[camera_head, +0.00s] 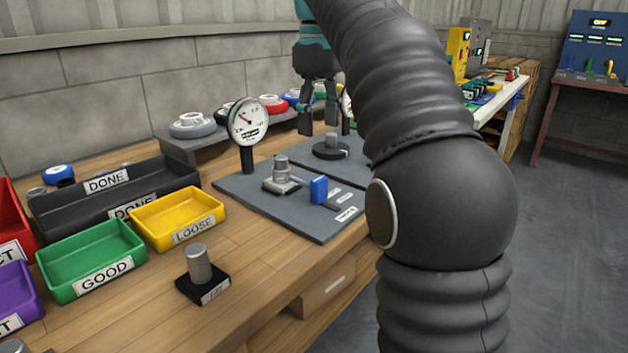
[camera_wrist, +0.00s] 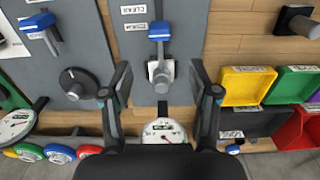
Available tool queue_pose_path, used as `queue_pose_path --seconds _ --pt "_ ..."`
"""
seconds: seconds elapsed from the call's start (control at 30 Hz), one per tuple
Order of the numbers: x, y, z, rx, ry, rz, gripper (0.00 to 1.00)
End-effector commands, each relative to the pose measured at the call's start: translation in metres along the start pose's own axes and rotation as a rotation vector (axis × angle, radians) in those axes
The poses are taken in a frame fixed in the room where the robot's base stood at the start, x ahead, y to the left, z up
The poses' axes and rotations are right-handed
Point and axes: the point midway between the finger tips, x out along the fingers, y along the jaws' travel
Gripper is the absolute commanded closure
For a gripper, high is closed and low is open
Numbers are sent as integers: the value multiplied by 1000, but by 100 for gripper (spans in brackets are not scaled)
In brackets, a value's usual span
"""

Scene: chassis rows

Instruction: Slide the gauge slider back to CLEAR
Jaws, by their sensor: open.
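The gauge slider (camera_head: 318,189) is an upright blue block on a dark track, on the near part of the grey gauge plate (camera_head: 262,212). It also shows at the top centre of the wrist view (camera_wrist: 160,30). A label (camera_wrist: 133,10) reading CLEAR lies beside the track's upper end, with another label below it. The round white dial gauge (camera_head: 248,121) stands at the plate's back. My gripper (camera_head: 318,118) is open and empty, above and behind the slider; in the wrist view its fingertips (camera_wrist: 160,77) are apart, with the slider beyond them.
A metal post (camera_head: 281,170) stands on the plate between gauge and slider. A second plate with a black knob (camera_head: 331,147) is alongside. Yellow (camera_head: 178,218) and green (camera_head: 90,261) trays and a black DONE bin (camera_head: 150,177) stand left. My arm blocks the right middle.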

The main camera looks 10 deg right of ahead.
Motion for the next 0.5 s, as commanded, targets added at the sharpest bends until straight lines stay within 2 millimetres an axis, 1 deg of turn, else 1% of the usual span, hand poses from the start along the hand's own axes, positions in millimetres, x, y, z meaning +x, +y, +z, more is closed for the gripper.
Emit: queue_pose_path --seconds 0.13,0.27,0.33,0.5 --pt "6 1 0 -3 -3 -2 39" --pt "18 0 1 -2 -3 -2 39" --pt "27 0 1 -2 -4 -3 39" --pt "63 0 0 -3 -4 -3 39"
